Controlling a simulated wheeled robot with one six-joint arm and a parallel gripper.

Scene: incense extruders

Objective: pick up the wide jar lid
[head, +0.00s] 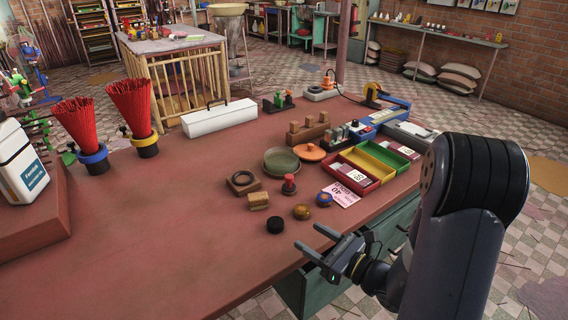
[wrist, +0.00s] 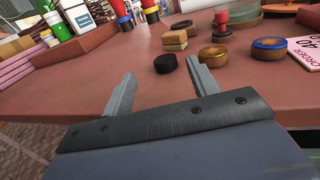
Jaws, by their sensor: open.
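Several lid-like round things lie on the red-brown table, and I cannot tell for sure which is the wide jar lid. A wide orange lid with a knob (head: 309,151) lies beside a green dish (head: 281,162). Nearer are a black round cap (head: 275,225), a brown round cap (head: 301,212) and a blue-and-gold round cap (head: 323,199). In the wrist view the black cap (wrist: 166,63) shows beyond the fingertips, with the brown cap (wrist: 213,56) and blue-and-gold cap (wrist: 269,48) to the right. My gripper (head: 308,236) is open and empty near the table's front edge.
A wooden block (head: 258,201), a red-topped stamp (head: 289,184) and a square wooden piece with a ring (head: 243,182) stand close behind the caps. A pink order card (head: 342,194) and a compartment tray (head: 374,166) lie to the right.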

